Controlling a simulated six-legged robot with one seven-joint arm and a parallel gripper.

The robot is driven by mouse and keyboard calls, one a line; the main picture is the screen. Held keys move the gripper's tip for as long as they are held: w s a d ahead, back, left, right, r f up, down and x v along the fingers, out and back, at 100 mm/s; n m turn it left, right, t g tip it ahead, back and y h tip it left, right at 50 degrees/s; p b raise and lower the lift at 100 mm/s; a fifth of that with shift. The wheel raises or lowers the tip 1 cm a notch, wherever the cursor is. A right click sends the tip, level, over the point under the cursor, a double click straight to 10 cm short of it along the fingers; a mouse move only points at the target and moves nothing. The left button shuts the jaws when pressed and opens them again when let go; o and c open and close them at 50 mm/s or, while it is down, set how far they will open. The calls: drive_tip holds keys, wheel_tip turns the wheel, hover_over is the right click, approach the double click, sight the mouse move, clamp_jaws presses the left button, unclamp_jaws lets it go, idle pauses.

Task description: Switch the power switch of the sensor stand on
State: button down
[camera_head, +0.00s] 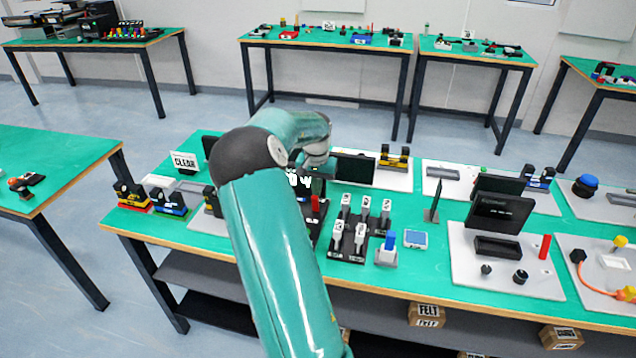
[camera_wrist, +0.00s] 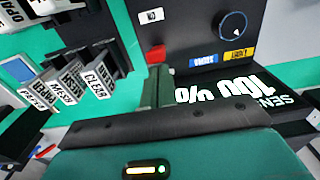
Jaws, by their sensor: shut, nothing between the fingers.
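The sensor stand (camera_wrist: 190,40) is a dark panel in the wrist view, with a round dial (camera_wrist: 231,26), a blue label and a yellow label. Its screen (camera_wrist: 235,92) shows "SENS" and "100 %", upside down. A small red part (camera_wrist: 157,54) is on the panel's edge and may be the power switch; its position is unclear. A small white piece (camera_wrist: 151,15) is higher on the panel. My gripper (camera_wrist: 160,85) is shut and empty, its tips close below the red part; contact cannot be told. In the head view my arm hides the gripper and most of the stand.
Labelled sample holders (camera_head: 350,228) stand right of the stand, with a blue-topped block (camera_head: 387,249) beside them. A "CLEAR" card (camera_head: 185,161) is to the left. Dark screens (camera_head: 500,213) stand farther right. Bare green tabletop (camera_head: 400,275) shows along the front.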

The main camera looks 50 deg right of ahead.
idle(0.3)
drive_tip(key=shift+s+a, duration=0.25)
drive_tip(key=shift+a, duration=0.2)
drive_tip(key=shift+s+a, duration=0.2)
drive_tip(key=shift+a, duration=0.25)
drive_tip(key=shift+a+f, duration=0.2)
drive_tip(key=shift+d+f, duration=0.1)
drive_tip(key=shift+w+d, duration=0.3)
drive_tip(key=shift+d, duration=0.35)
